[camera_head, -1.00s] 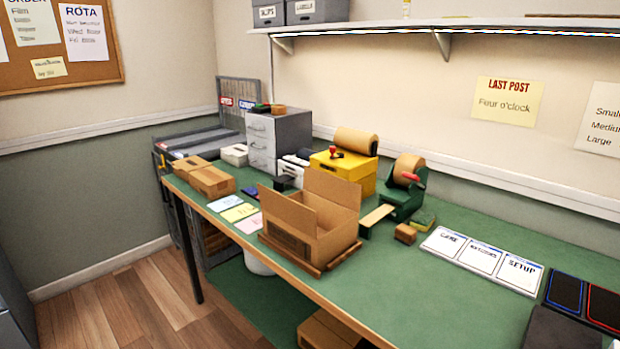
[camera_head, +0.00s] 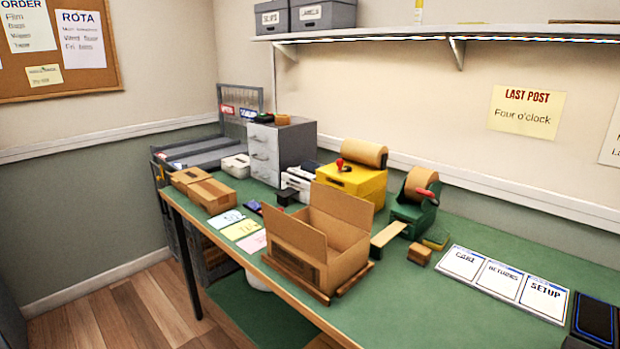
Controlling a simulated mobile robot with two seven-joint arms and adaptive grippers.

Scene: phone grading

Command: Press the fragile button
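No button with a readable "fragile" label shows. A yellow box-shaped unit (camera_head: 365,184) stands at the back of the green bench, with a brown paper roll on top. A small red knob (camera_head: 340,162) stands upright on its top left; I cannot tell if it is a button. Colored cards lie left of the open carton: a blue one (camera_head: 226,218), a yellow one (camera_head: 240,230) and a pink one (camera_head: 254,242). Their writing is too small to read surely. Neither of my grippers is in view.
An open carton (camera_head: 345,246) on a wooden tray stands at the bench's front edge. A green tape dispenser (camera_head: 408,220) is right of it. Grey drawers (camera_head: 264,155) stand behind. The bench's front right (camera_head: 430,310) is clear.

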